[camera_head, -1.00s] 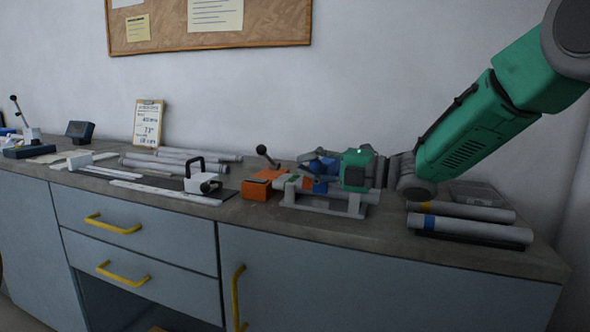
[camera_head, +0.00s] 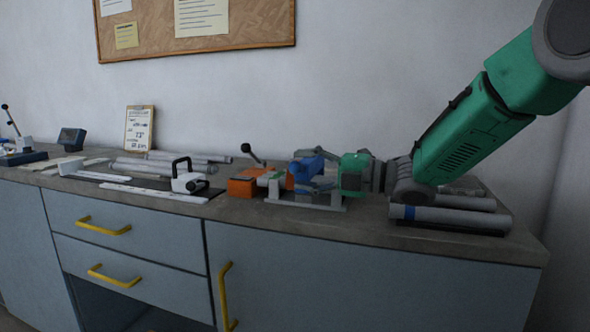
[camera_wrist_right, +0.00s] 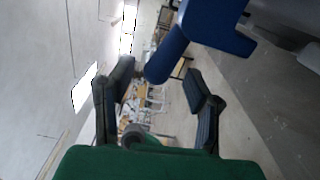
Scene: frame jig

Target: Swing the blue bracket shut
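The blue bracket (camera_head: 306,168) sits on the grey frame jig (camera_head: 318,207), right of the orange block. My right gripper (camera_head: 318,176) reaches in from the right, close beside the bracket. In the right wrist view, my right gripper (camera_wrist_right: 160,84) has its two dark fingers spread apart. A blue part of the bracket (camera_wrist_right: 165,57), shaped like a rounded bar, lies ahead of and between the fingertips, with visible gaps to both. The bracket's lower part is partly hidden in the head view. I cannot tell its exact swing angle. My left gripper is in neither view.
An orange block (camera_head: 244,188) with a black-knobbed lever (camera_head: 250,151) adjoins the jig. Grey tubes (camera_head: 450,217) lie at the right. A white handled tool (camera_head: 187,182) and flat strips lie to the left. The wall is close behind the counter (camera_head: 385,234).

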